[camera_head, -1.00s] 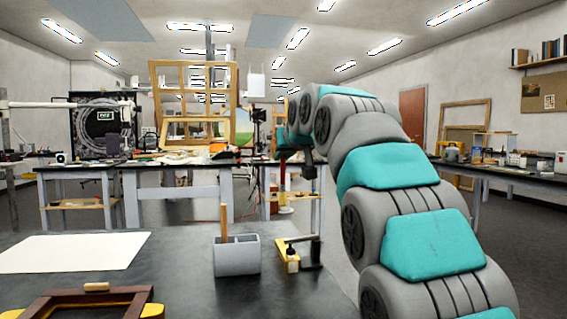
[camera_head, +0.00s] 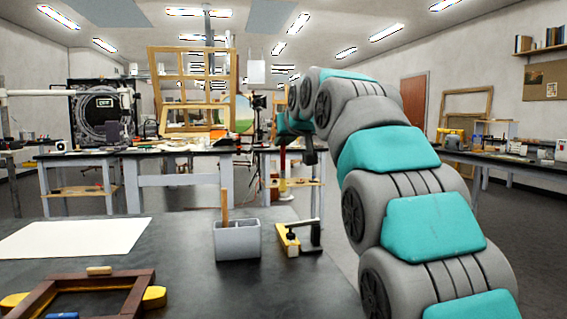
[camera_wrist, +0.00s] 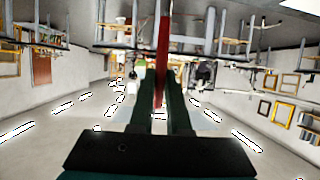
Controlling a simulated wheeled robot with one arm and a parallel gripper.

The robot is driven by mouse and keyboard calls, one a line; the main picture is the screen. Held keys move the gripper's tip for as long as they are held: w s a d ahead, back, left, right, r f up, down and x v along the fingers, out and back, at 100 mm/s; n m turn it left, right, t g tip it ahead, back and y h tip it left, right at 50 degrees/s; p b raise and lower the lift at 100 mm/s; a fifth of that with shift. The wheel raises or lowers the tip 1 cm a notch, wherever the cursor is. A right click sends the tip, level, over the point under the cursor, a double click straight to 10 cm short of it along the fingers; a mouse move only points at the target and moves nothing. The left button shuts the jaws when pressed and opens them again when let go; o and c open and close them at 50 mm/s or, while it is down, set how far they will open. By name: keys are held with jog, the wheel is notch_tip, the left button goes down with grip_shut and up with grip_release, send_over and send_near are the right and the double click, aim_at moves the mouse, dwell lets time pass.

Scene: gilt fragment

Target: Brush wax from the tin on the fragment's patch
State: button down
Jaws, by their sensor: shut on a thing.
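My gripper (camera_wrist: 170,105) is shut on a long, thin red thing (camera_wrist: 163,50), seen between its dark green fingers in the wrist view. It looks like a handle; I cannot see its far end clearly. In the head view my gripper is small, at the end of my raised arm beyond the near table. The brown wooden frame piece (camera_head: 135,295), likely the fragment, lies at the lower left on yellow supports (camera_head: 154,298), cut off by the picture edge. A small blue thing (camera_head: 62,316) shows at the bottom edge; I cannot tell whether it is the tin. No patch is distinguishable.
On the dark near table (camera_head: 190,285) are a white sheet (camera_head: 75,238), a grey holder (camera_head: 237,241) with a wooden stick, and a yellow and black item (camera_head: 298,237). Cluttered benches (camera_head: 180,165) stand behind.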

aim_at(284, 178)
jog(key=shift+s+f+b, duration=0.1)
jog(key=shift+f+b, duration=2.4)
jog(key=shift+f, duration=0.95)
jog(key=shift+f+b, duration=0.75)
jog(key=shift+f, duration=0.3)
jog(key=shift+s+d, duration=0.1)
jog(key=shift+s, duration=0.05)
